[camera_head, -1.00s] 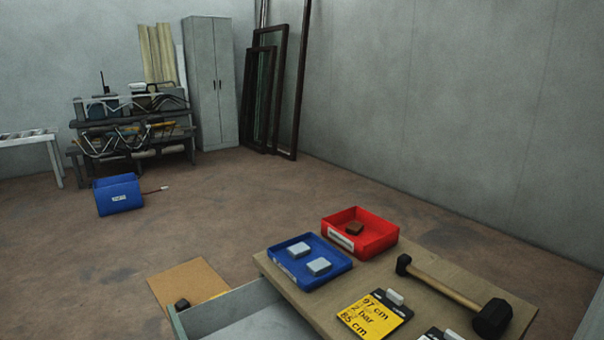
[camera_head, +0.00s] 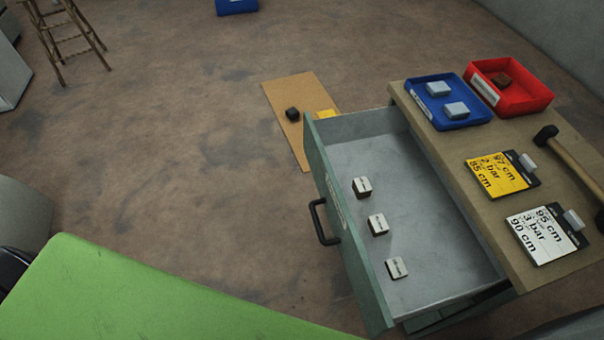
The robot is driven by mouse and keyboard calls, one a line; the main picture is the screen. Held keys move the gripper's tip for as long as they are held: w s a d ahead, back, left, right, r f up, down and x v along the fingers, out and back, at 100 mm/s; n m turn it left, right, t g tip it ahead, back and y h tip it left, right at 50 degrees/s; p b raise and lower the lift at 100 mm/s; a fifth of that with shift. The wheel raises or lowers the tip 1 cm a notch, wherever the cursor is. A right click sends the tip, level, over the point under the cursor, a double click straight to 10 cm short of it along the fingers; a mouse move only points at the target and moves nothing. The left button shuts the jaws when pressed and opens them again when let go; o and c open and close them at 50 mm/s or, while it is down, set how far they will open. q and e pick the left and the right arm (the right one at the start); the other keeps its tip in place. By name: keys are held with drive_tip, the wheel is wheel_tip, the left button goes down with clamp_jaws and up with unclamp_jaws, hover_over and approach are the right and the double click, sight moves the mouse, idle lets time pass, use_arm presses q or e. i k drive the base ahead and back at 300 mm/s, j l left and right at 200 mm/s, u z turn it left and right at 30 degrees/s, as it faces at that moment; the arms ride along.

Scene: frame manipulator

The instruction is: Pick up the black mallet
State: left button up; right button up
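The black mallet (camera_head: 566,157) lies on the wooden top of the drawer cabinet at the right edge of the head view. Its small black end (camera_head: 545,135) points to the back, and its pale wooden handle runs toward the front right. Neither of my grippers is in view.
The cabinet top (camera_head: 480,215) also holds a blue tray (camera_head: 433,117), a red tray (camera_head: 540,98), a yellow card (camera_head: 497,174) and a white card (camera_head: 545,233). An open drawer (camera_head: 375,145) holds three small blocks. A green surface (camera_head: 130,300) fills the lower left.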

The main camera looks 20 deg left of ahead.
sight(546, 135)
drive_tip(key=j, duration=0.25)
drive_tip(key=z, duration=1.35)
drive_tip(key=k+j+z, duration=0.45)
drive_tip(key=j+z, duration=0.15)
